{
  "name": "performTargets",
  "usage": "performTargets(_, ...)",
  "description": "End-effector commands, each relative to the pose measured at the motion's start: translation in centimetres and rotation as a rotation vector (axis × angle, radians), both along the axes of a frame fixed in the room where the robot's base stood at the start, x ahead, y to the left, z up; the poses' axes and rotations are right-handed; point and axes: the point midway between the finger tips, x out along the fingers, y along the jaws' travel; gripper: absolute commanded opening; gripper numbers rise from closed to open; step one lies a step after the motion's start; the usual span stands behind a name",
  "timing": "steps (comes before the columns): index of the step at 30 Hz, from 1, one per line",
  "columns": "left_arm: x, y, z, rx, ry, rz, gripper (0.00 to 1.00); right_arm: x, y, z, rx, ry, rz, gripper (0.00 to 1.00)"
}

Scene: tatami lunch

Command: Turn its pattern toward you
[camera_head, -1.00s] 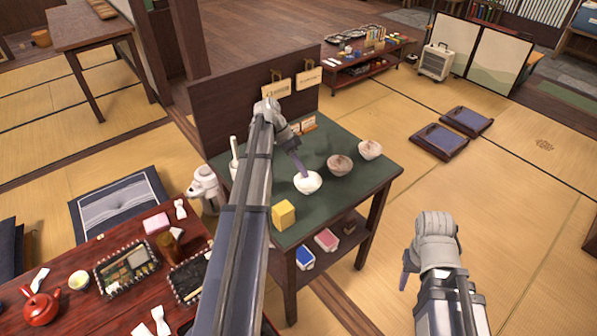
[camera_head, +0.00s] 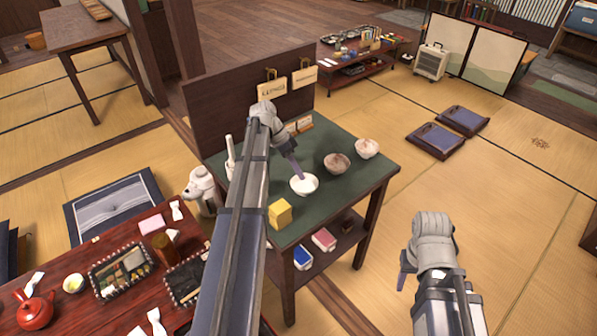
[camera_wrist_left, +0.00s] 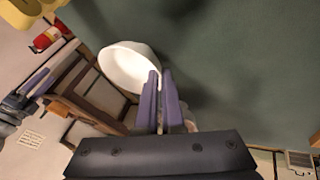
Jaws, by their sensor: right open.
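Whether the bowl is lifted is unclear. My right gripper (camera_head: 402,281) is open and empty, off the table over the tatami.
Two pinkish bowls (camera_head: 337,163) (camera_head: 367,148) stand right of the white bowl. A yellow block (camera_head: 280,212) is left of it. A dark upright panel (camera_head: 218,104) closes the table's back. A lower shelf holds boxes. Clear tatami (camera_head: 480,210) lies to the right.

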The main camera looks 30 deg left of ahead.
Motion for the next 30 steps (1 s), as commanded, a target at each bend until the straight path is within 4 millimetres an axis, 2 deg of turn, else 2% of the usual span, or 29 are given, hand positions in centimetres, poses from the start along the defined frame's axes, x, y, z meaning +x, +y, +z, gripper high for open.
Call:
performTargets(4, 0.0, 0.0, -0.3, 0.0, 0.0, 0.0, 0.0, 0.0, 0.0, -0.3, 0.0, 0.0, 0.0, 0.5)
performTargets(6, 0.0, 0.0, -0.2, 0.0, 0.0, 0.0, 0.12, 0.0, 0.0, -0.2, 0.0, 0.0, 0.0, 0.5)
performTargets(13, 0.0, 0.0, -0.2, 0.0, 0.0, 0.0, 0.38, 0.0, 0.0, -0.2, 0.0, 0.0, 0.0, 0.5)
performTargets(23, 0.0, 0.0, -0.1, 0.0, 0.0, 0.0, 0.4, 0.0, 0.0, -0.1, 0.0, 0.0, 0.0, 0.5)
performTargets(30, 0.0, 0.0, 1.0, 0.0, 0.0, 0.0, 0.4, 0.0, 0.0, 0.9, 0.0, 0.0, 0.0, 0.5)
